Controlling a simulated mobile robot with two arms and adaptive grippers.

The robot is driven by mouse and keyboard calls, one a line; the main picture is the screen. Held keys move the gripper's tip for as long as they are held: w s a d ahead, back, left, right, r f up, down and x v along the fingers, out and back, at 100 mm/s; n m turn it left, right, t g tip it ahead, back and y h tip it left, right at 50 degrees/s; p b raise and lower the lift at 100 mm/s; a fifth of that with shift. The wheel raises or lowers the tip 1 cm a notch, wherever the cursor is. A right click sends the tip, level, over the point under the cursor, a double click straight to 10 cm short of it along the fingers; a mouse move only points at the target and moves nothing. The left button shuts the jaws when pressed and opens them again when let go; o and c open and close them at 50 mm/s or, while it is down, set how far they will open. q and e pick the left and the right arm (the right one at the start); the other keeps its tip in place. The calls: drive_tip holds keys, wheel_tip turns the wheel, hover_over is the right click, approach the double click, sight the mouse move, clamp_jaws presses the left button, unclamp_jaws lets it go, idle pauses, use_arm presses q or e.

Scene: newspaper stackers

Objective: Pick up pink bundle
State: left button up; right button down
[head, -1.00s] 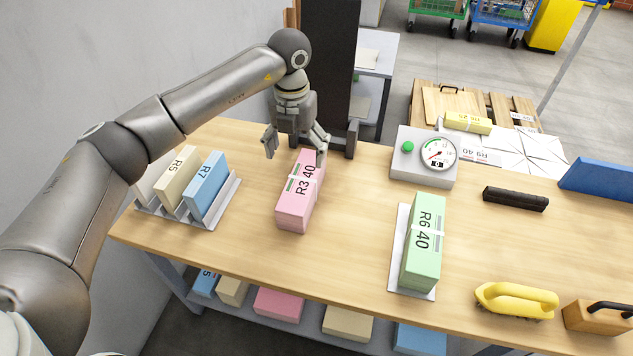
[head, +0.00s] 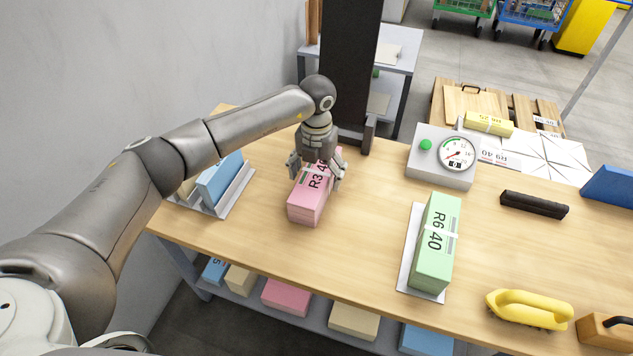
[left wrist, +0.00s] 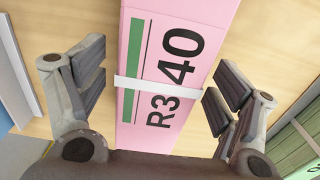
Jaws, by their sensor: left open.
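The pink bundle (head: 307,205), marked R3 40 with a white band, lies on the wooden table. My left gripper (head: 316,178) is over its far half, pointing down, with one finger on each side. In the left wrist view the pink bundle (left wrist: 172,75) runs between the two open fingers of my left gripper (left wrist: 160,95). A gap shows between each finger and the bundle. The far end of the bundle is partly hidden by the gripper in the head view. My right gripper is not in view.
A rack with a blue bundle (head: 220,178) stands left of the pink one. A green bundle (head: 436,245) on a tray and a dial scale (head: 441,177) stand to the right. A dark post (head: 346,70) rises behind. The table (head: 370,220) between pink and green is clear.

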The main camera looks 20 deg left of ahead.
use_arm(q)
clamp_jaws()
drive_tip(key=shift+w+r, duration=0.1)
drive_tip(key=shift+r, duration=0.1)
idle(0.5)
drive_tip(key=shift+r, duration=0.1)
